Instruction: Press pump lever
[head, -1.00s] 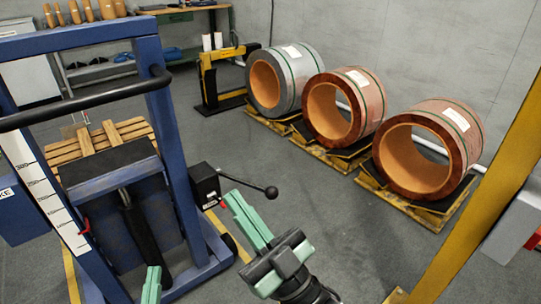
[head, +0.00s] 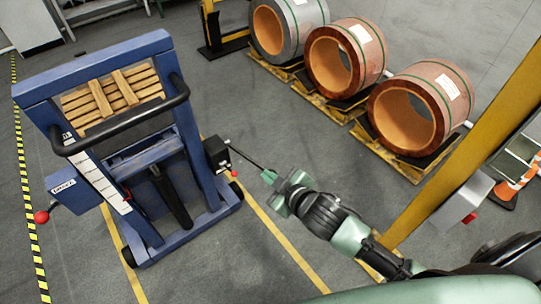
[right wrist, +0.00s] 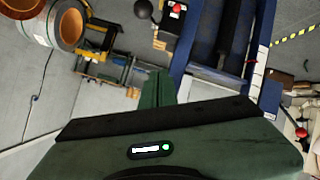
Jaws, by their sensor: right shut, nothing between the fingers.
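The pump lever (head: 246,160) is a thin dark rod that slants down to the right from a black box (head: 217,154) on the side of a blue lifter (head: 188,134). My right gripper (head: 268,176) is shut and empty, with its green fingertips at the outer end of the lever. The head view does not show the lever's ball end clearly. In the right wrist view the black ball (right wrist: 143,9) shows at the top edge, beyond the shut fingers (right wrist: 158,88). I cannot tell whether they touch. My left gripper is not in view.
A red-knobbed handle (head: 42,217) sticks out on the lifter's left side. Copper coils (head: 403,117) stand on pallets (head: 397,170) at the back right. A yellow post (head: 462,165) rises at the right. The floor between lifter and coils is clear.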

